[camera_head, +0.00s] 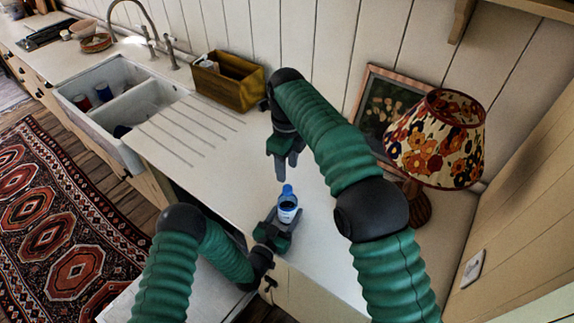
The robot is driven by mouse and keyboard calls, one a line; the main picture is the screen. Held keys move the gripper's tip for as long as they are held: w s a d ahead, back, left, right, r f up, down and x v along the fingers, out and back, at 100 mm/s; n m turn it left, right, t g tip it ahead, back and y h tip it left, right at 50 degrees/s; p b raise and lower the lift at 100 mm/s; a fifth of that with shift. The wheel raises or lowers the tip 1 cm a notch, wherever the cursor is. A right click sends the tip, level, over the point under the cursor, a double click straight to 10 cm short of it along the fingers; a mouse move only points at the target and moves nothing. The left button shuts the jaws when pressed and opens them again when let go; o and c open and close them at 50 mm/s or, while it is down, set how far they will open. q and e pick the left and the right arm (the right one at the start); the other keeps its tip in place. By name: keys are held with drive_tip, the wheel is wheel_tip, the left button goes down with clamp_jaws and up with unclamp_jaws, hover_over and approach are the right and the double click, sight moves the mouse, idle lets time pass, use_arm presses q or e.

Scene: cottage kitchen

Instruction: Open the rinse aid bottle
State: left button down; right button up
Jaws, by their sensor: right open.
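The rinse aid bottle (287,208) is small and dark blue with a pale label and a lighter blue cap (287,190). It stands upright near the front edge of the counter. My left gripper (284,218) is low at the counter, with its fingers around the lower part of the bottle. I cannot tell whether both fingers touch it. My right gripper (288,159) is open and empty, pointing down beyond and above the cap, apart from it. My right arm hides part of the counter and wall behind.
A flowered lamp (437,140) and a framed picture (386,105) stand at the right. A wooden box (228,82) is at the back, beside the grooved drainer (185,132). A white double sink (119,95) lies to the left. The counter between drainer and bottle is clear.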

sight(287, 187)
drive_tip(key=shift+m, duration=0.4)
drive_tip(key=shift+f, duration=0.35)
wheel_tip(287, 187, down, 7)
drive_tip(key=shift+f, duration=0.2)
clamp_jaws()
